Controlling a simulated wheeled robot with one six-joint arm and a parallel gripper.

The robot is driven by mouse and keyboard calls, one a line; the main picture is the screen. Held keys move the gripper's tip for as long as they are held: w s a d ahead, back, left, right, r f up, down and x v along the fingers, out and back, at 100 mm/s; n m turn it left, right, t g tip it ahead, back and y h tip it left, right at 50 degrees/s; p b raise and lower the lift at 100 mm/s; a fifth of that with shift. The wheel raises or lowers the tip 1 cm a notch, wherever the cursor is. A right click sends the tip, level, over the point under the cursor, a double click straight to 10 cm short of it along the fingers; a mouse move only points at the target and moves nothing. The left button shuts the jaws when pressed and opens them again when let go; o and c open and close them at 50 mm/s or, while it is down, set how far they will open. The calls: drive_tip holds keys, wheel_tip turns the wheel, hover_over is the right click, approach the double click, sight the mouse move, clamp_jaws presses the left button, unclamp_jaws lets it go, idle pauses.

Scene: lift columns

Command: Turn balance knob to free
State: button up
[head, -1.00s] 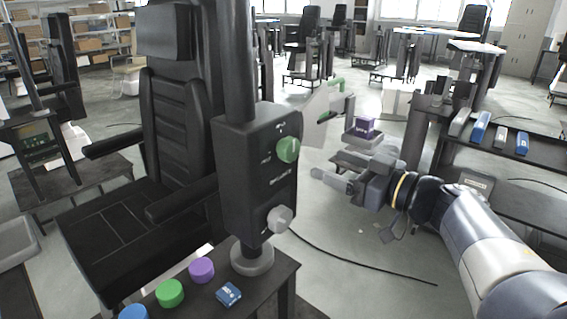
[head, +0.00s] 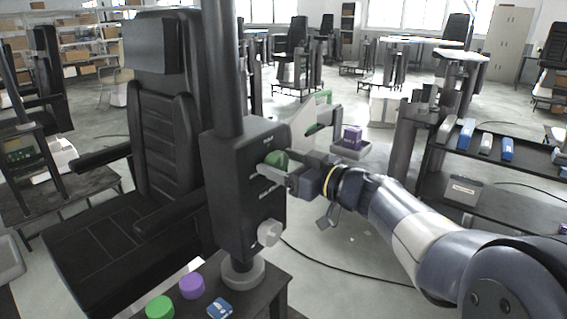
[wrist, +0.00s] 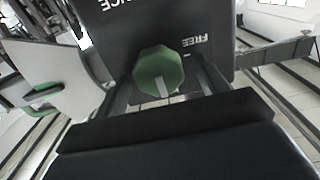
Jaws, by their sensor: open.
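The green faceted knob (head: 277,158) is on the side panel of the dark column box (head: 236,195). In the wrist view the knob (wrist: 158,68) carries a pale pointer mark on the side towards my gripper. The panel reads FREE, upside down, to the knob's right, and part of a word ending in ICE at upper left. My gripper (head: 275,166) is open at the knob. In the wrist view my gripper (wrist: 163,90) has one finger on each side of the knob; I cannot tell whether they touch it. A pale knob (head: 269,232) sits lower on the panel.
A dark chair (head: 160,150) stands left of the column. Below are green (head: 160,307) and purple (head: 191,286) round pieces and a small blue box (head: 219,308). A dark shelf (head: 500,165) stands at right.

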drive_tip(key=shift+c, duration=0.2)
drive_tip(key=c, duration=0.9)
drive_tip(key=shift+n, duration=0.3)
drive_tip(key=n, duration=0.3)
drive_tip(key=shift+b, duration=0.3)
drive_tip(key=n+b, duration=0.1)
drive_tip(key=n, duration=0.4)
drive_tip(key=shift+s+a+f+b, duration=0.1)
drive_tip(key=shift+s+f+b, duration=0.1)
drive_tip(key=shift+b, duration=0.15)
drive_tip(key=n+b, duration=0.2)
drive_tip(key=n, duration=0.3)
drive_tip(key=shift+f+b, duration=0.15)
drive_tip(key=shift+b, duration=0.25)
drive_tip(key=shift+n+b, duration=1.05)
drive_tip(key=shift+n, duration=1.05)
